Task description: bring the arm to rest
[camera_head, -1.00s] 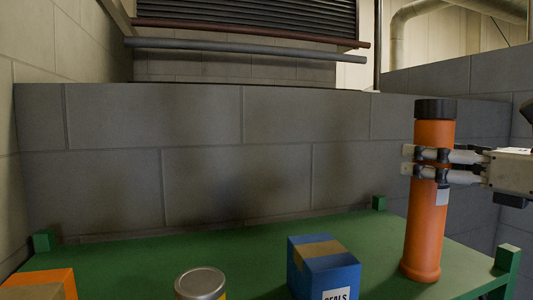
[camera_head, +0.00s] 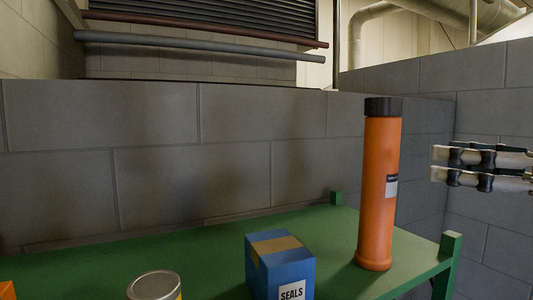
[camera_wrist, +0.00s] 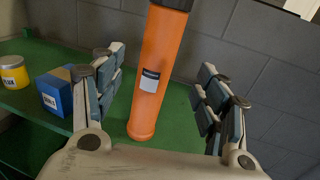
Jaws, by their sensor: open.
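My gripper (camera_head: 436,164) is at the right edge of the head view, to the right of an orange tube with a black cap (camera_head: 380,190) and apart from it. In the wrist view my gripper (camera_wrist: 158,85) is open, its two fingers spread wide. The orange tube also shows in the wrist view (camera_wrist: 157,65), upright beyond the fingers and in line with the gap between them. The tube stands on the green table (camera_head: 200,255) near its right end. Nothing is held. The rest of my arm is out of the head view.
A blue box marked SEALS (camera_head: 280,265) stands left of the tube. A can (camera_head: 155,285) is further left, and part of an orange box (camera_head: 7,290) shows at the left edge. Grey block walls (camera_head: 190,160) stand behind and to the right.

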